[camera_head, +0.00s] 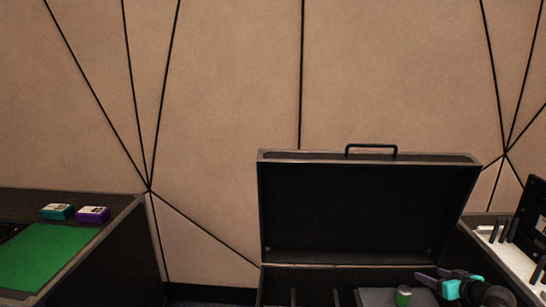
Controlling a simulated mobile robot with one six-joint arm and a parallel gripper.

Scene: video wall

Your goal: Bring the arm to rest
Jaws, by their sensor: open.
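My gripper (430,277) shows at the lower right, in front of the open black case (365,212). Its purple fingers point left and are apart, with nothing seen between them. Teal parts and the dark wrist of my arm are behind the fingers, at the right. A small green cylinder with a grey top (404,295) stands just left of and below the fingers, apart from them as far as I can tell. The rest of my arm is cut off by the bottom edge.
The case lid stands up with a handle on top. Dark dividers show in its base. At left, a dark counter has a green mat (45,256), a teal box (57,211) and a purple box (93,214). At right, a white rack (507,254) holds dark panels.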

